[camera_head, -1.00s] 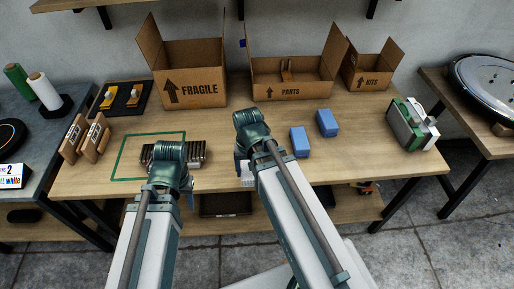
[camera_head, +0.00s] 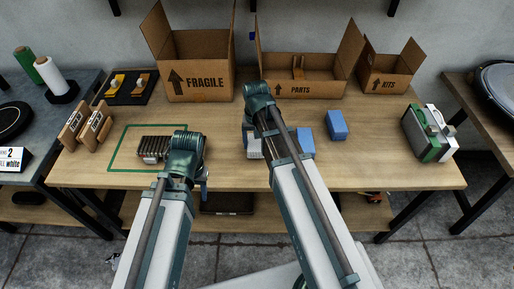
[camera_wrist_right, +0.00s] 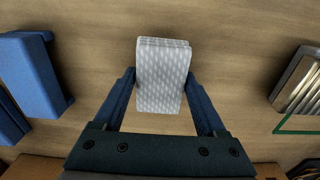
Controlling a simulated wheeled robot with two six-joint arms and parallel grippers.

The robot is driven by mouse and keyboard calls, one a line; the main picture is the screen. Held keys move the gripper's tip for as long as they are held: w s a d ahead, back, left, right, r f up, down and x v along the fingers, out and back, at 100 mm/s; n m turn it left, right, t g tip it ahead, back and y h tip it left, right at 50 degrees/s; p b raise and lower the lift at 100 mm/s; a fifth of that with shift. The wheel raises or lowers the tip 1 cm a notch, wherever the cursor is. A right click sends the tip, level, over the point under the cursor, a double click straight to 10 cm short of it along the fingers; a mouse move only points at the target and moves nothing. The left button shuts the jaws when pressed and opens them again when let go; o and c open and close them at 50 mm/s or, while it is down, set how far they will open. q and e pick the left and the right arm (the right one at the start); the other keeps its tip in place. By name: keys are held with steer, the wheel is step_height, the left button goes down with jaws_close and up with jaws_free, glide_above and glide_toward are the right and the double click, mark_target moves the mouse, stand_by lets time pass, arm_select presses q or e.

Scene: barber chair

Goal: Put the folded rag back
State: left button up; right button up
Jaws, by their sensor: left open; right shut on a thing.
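The folded rag (camera_wrist_right: 162,72), pale grey-white with a woven pattern, is between the blue fingers of my right gripper (camera_wrist_right: 160,90) in the right wrist view. The gripper is shut on it. In the head view the rag (camera_head: 254,150) shows only partly behind my right gripper (camera_head: 252,138), over the middle of the table. I cannot tell whether it touches the wood. My left gripper (camera_head: 204,186) is near the table's front edge, left of the rag. It is open, with its fingers mostly hidden by the wrist.
Two blue blocks (camera_head: 337,124) (camera_head: 305,142) lie right of the rag. A ribbed metal block (camera_head: 153,148) sits inside a green outline (camera_head: 124,144) on the left. Cardboard boxes marked FRAGILE (camera_head: 203,81), PARTS (camera_head: 297,89) and KITS (camera_head: 389,84) line the back. A green-white case (camera_head: 430,135) stands right.

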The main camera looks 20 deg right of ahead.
mark_target(256, 142)
arm_select(q)
steer(key=shift+d+f+b, duration=0.1)
steer(key=shift+f+b, duration=0.4)
steer(key=shift+f, duration=0.4)
arm_select(e)
steer(key=shift+f, duration=0.95)
steer(key=shift+f, duration=0.15)
steer(key=o, duration=1.1)
arm_select(q)
steer(key=shift+f, duration=0.15)
arm_select(e)
steer(key=shift+o, duration=0.2)
step_height(256, 142, up, 12)
steer(key=r+p, duration=0.1)
steer(key=p, duration=1.1)
arm_select(q)
step_height(256, 142, up, 12)
arm_select(e)
steer(key=s+a+n+h, duration=0.1)
steer(key=s+a+n, duration=0.6)
steer(key=s+a, duration=0.3)
steer(key=s, duration=0.4)
steer(key=shift+s+a+f, duration=0.2)
steer(key=shift+a+f, duration=0.05)
